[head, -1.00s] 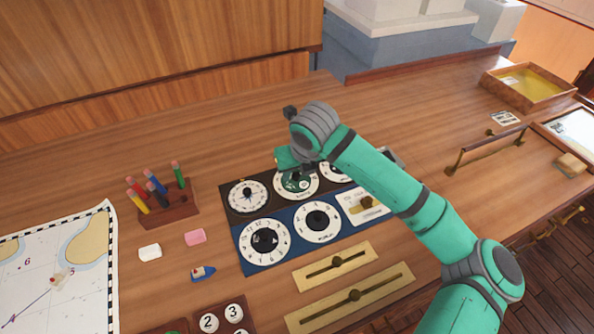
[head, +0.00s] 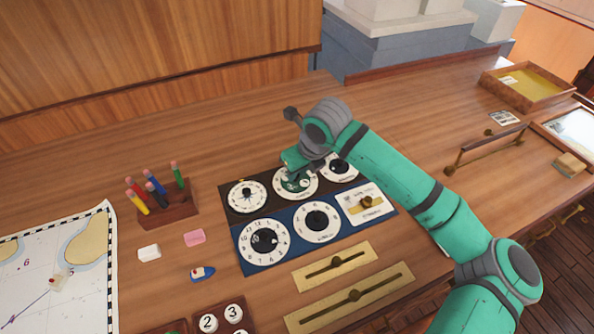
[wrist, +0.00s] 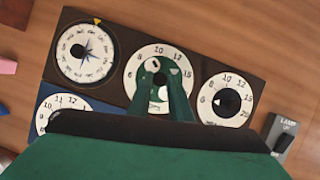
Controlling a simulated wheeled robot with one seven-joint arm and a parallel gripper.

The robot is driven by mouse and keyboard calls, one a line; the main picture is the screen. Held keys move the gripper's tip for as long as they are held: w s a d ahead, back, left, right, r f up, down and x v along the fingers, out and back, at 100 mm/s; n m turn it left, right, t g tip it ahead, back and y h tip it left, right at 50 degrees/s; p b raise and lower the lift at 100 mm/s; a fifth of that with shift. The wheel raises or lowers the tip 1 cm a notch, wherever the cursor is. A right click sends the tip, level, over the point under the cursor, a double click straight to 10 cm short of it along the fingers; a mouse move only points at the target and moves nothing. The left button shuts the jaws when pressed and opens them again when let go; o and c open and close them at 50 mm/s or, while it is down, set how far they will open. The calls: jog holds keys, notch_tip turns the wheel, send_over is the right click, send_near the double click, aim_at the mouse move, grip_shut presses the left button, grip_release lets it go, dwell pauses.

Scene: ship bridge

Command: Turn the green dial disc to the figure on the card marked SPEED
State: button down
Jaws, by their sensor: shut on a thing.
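The green dial disc (wrist: 159,66) sits in the middle of a white numbered ring (wrist: 134,76) in the wrist view. In the head view its ring (head: 311,190) is the middle dial of the panel's back row. My gripper (wrist: 161,82) is over the disc, its two green fingers shut on the dark knob at the disc's centre. In the head view my gripper (head: 294,176) comes down on the dial from above and hides part of it. The fingers cover the lower part of the disc. I cannot make out the disc's setting or a card reading SPEED.
A compass dial (head: 247,195) is left of the green one and another numbered dial (wrist: 227,99) right. Blue-panel dials (head: 317,220) and brass sliders (head: 337,262) lie in front. A pencil rack (head: 168,215) stands left. A small card (head: 505,118) lies far right, its print unreadable.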

jog(key=n, duration=0.2)
jog(key=n+g+y, duration=0.1)
jog(key=n, duration=0.1)
jog(key=shift+w+d+n, duration=0.2)
jog(key=shift+n, duration=0.1)
dwell(0.5)
jog(key=c, duration=1.6)
grip_release()
jog(key=shift+g, duration=0.3)
jog(key=v, duration=1.1)
jog(key=shift+s+f, duration=0.1)
